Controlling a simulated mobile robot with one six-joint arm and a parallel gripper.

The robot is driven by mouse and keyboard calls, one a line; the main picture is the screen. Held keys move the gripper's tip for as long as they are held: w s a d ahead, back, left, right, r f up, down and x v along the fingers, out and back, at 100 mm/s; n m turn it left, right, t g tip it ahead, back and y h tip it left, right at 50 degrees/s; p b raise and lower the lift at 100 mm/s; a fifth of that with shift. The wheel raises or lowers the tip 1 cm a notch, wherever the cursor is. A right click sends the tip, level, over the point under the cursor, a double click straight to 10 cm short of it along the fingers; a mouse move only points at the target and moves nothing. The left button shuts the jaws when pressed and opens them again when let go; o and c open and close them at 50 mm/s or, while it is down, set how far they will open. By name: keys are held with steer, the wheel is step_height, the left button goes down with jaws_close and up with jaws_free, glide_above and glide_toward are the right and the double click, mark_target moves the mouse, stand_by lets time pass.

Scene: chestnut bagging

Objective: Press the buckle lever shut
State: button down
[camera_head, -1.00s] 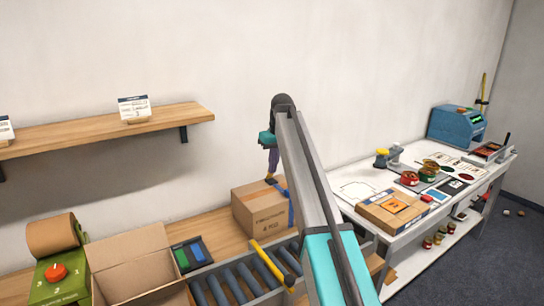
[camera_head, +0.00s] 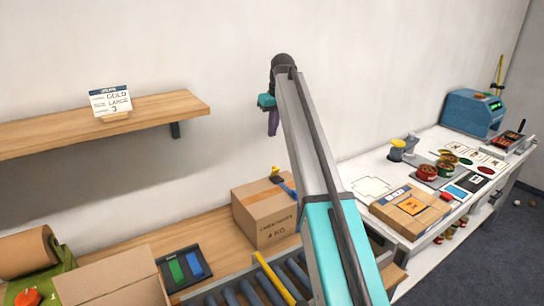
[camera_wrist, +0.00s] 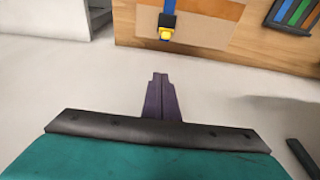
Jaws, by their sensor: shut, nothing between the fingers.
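The cardboard carton (camera_head: 262,218), marked as chestnuts, 4 kg, stands on the wooden bench with a blue strap (camera_head: 288,190) over it. A dark buckle with a yellow lever (camera_head: 275,171) sits on its top edge; the lever seems to stick up, but its exact angle is too small to tell. The buckle lever also shows in the wrist view (camera_wrist: 166,34), at the end of the strap. My gripper (camera_head: 272,130) is above the carton, clear of the lever. Its purple fingers (camera_wrist: 157,82) are together and empty, pointing toward the carton side in the wrist view.
A roller conveyor (camera_head: 265,285) with a yellow bar lies in front of the carton. A wall shelf (camera_head: 100,122) is upper left. A white table (camera_head: 400,225) with tins is right.

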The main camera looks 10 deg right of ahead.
steer(key=shift+f, duration=0.15)
steer(key=p, duration=0.3)
glide_above(274, 171)
steer(key=w, duration=0.5)
steer(key=s+d+f+x, duration=0.1)
steer(key=s+x, duration=0.1)
steer(key=x, duration=0.8)
steer(key=shift+s+d+f+p, duration=0.1)
steer(key=shift+s+p, duration=0.15)
steer(key=shift+s, duration=0.25)
steer(key=shift+s+d+f+p, duration=0.15)
steer(key=shift+s+p, duration=0.1)
steer(key=shift+s, duration=0.2)
